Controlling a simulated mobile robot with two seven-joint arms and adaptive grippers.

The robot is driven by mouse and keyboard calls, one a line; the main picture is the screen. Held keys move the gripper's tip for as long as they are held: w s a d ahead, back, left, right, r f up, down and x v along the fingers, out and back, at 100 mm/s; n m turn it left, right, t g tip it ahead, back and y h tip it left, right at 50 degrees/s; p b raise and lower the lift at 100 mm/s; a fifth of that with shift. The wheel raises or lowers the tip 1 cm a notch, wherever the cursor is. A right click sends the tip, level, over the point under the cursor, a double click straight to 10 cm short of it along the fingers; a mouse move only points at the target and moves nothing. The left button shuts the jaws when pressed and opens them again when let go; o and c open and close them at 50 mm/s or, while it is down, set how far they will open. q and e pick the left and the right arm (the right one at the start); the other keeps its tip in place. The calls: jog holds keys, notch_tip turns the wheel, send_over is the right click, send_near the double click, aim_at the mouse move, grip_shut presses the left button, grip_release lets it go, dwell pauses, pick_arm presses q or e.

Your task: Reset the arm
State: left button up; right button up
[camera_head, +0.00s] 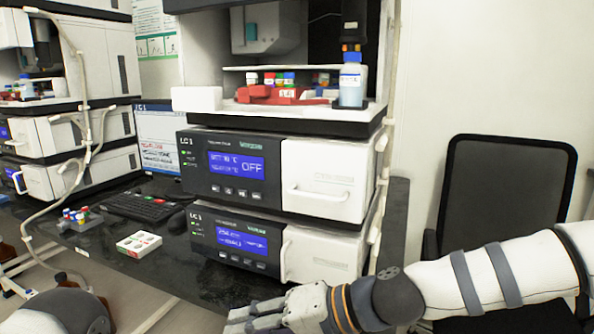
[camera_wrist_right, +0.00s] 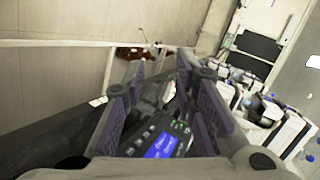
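My right arm (camera_head: 480,281) comes in from the right and reaches across the front of the LC stack. Its gripper (camera_head: 245,316) is low in front of the bench, below the lower LC unit (camera_head: 235,240). In the right wrist view this gripper (camera_wrist_right: 158,85) has its two fingers apart, with nothing held between them. A unit with a lit blue screen (camera_wrist_right: 160,146) shows beyond and between the fingers. Of my left arm only a rounded grey part (camera_head: 62,312) shows at the bottom left; its gripper is out of the picture.
The upper LC unit (camera_head: 270,172) reads OFF; red trays (camera_head: 280,94) and a blue-capped bottle (camera_head: 352,80) stand above it. A small white vial box (camera_head: 139,244), a grey vial rack (camera_head: 80,219) and a keyboard (camera_head: 140,206) are on the dark bench. A black chair (camera_head: 505,190) stands at the right.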

jog(key=s+d+f+g+h, duration=0.1)
jog(key=s+d+f+h, duration=0.1)
jog(key=s+d+f, duration=0.4)
jog(key=s+d+f+m+g+h, duration=0.1)
jog(key=s+f+h, duration=0.2)
jog(key=s+f, duration=0.65)
jog(key=s+d+f+g+h, duration=0.1)
jog(key=s+d+f+h, duration=0.1)
jog(key=s+d+f, duration=0.4)
jog(key=s+d+f+g+h, duration=0.1)
jog(key=s+d+f+h, duration=0.1)
jog(key=s+d, duration=0.6)
jog(key=s+d+f+h+p, duration=0.1)
jog(key=s+d+h, duration=0.2)
jog(key=s+d, duration=0.4)
jog(key=shift+s+d+f+g, duration=0.35)
jog(key=shift+d+f+g, duration=0.05)
jog(key=shift+d, duration=0.2)
